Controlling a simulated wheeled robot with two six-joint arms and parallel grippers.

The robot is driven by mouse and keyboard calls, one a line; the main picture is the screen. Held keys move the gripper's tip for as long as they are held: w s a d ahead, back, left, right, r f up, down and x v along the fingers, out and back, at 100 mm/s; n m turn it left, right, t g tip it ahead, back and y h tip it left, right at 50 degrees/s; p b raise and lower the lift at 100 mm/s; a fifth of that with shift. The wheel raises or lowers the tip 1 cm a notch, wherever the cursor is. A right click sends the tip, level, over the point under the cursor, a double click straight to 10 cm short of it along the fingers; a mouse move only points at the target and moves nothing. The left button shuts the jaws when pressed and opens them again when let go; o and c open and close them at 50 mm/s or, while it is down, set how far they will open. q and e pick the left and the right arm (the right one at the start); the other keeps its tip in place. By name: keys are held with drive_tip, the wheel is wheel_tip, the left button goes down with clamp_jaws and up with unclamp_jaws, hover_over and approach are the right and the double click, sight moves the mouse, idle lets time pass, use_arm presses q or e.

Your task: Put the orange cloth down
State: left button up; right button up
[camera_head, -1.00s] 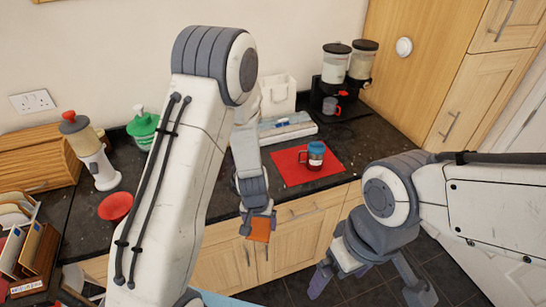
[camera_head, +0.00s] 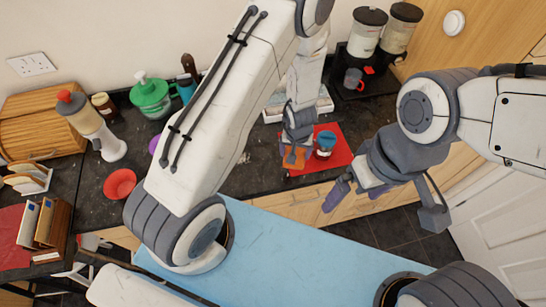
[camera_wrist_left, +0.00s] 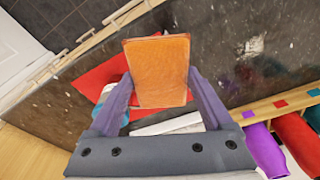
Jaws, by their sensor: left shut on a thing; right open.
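The orange cloth (camera_head: 293,160) looks like a flat, stiff square. My left gripper (camera_head: 296,150) is shut on it, over the front of the dark counter at the left side of the red mat (camera_head: 340,160). In the left wrist view the cloth (camera_wrist_left: 158,70) sits between the purple fingers, with the counter behind it. I cannot tell whether it touches the counter or mat. My right gripper (camera_head: 384,206) is open and empty, in front of the counter to the right.
A dispenser (camera_head: 367,35) with a cup stands behind. Bare dark counter (camera_head: 255,165) lies left of the cloth.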

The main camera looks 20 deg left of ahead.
use_arm(q)
drive_tip(key=b, duration=0.4)
hover_over(273, 162)
drive_tip(key=f, duration=0.5)
drive_tip(key=shift+s+d, duration=0.4)
drive_tip(key=shift+a+f, duration=0.15)
drive_tip(key=shift+a, duration=0.3)
wheel_tip(273, 162, down, 4)
drive_tip(key=b, duration=0.4)
use_arm(e)
wheel_tip(273, 162, down, 10)
drive_tip(key=shift+s, duration=0.1)
use_arm(q)
drive_tip(key=shift+f+b, duration=0.3)
drive_tip(key=shift+b, duration=0.2)
drive_tip(key=o, duration=1)
drive_tip(key=shift+o, duration=1.2)
use_arm(e)
drive_tip(key=shift+f, duration=0.4)
